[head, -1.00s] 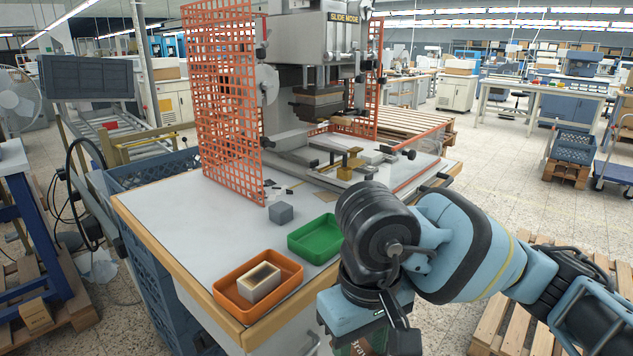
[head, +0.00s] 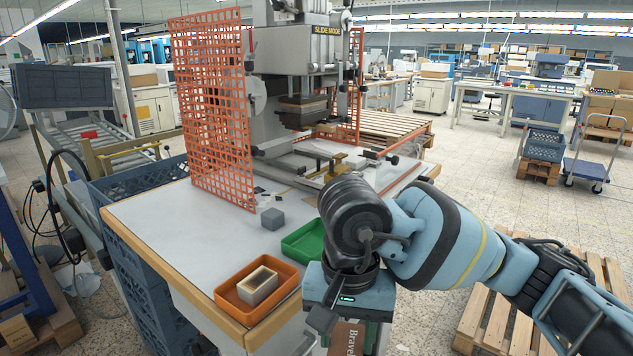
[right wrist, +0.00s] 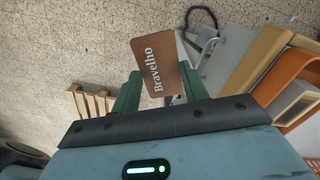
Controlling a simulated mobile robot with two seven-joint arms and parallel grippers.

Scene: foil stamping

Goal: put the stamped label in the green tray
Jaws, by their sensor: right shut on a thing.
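A brown label with white "Bravelho" lettering (right wrist: 157,66) is between the green fingers of my right gripper (right wrist: 160,92) in the right wrist view. My right gripper (head: 350,338) is shut on it and points down in front of the table. Part of the label (head: 343,338) shows at the bottom of the head view. The green tray (head: 299,245) sits on the table, behind and left of the gripper in the picture. My right wrist hides its right part. My left gripper is not in view.
An orange tray (head: 228,299) holding a small open box (head: 258,286) stands at the table's front edge. A grey cube (head: 272,218) lies behind the green tray. The press (head: 300,60) has orange mesh guards (head: 212,110). The table's left part is clear.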

